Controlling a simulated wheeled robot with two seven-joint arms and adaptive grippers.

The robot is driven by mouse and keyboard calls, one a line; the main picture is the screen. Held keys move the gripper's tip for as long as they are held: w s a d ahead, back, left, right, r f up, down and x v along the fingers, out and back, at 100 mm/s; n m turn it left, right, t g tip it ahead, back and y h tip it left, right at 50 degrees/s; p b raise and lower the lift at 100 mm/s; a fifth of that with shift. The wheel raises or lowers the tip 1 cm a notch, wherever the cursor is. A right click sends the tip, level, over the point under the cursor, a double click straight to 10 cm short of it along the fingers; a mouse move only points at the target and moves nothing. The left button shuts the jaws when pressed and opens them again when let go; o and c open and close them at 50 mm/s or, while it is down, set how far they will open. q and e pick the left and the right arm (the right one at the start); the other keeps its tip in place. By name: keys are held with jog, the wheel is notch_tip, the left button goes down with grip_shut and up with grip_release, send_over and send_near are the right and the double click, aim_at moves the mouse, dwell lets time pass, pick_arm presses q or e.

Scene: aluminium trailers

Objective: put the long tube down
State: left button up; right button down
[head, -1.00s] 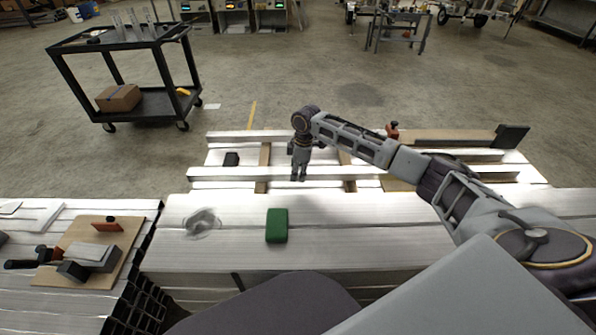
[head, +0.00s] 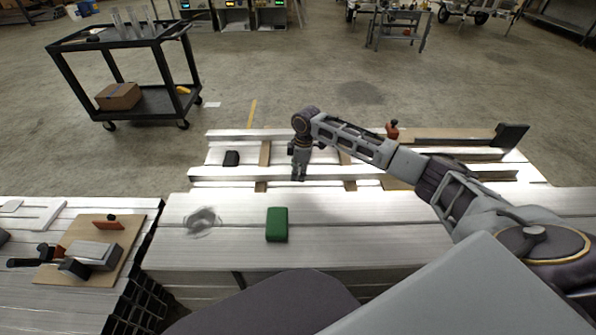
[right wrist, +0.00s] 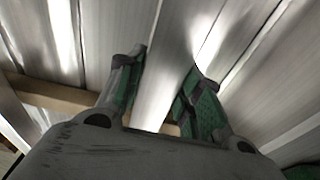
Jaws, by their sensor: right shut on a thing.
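The long tube (head: 230,174) is a bright aluminium bar running left to right across the wooden battens (head: 265,153) of the frame in the head view. My right gripper (head: 299,176) points down at it, left of its middle. In the right wrist view my right gripper (right wrist: 170,66) has its green-padded fingers on both sides of the tube (right wrist: 165,75), shut on it. Whether the tube rests fully on the battens or is slightly raised, I cannot tell. My left gripper is not in view.
A green block (head: 277,225) and a clear crumpled thing (head: 203,221) lie on the near aluminium surface. A black block (head: 231,158), a red-handled tool (head: 392,130) and a dark block (head: 512,135) are around the frame. A wooden board (head: 128,235) with tools is left.

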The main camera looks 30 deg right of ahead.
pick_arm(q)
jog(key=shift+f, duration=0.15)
pick_arm(e)
jog(key=c, duration=1)
grip_release()
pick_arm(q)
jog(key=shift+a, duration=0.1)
pick_arm(e)
jog(key=shift+o, duration=0.2)
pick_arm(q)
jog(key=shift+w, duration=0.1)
pick_arm(e)
jog(key=shift+f, duration=0.1)
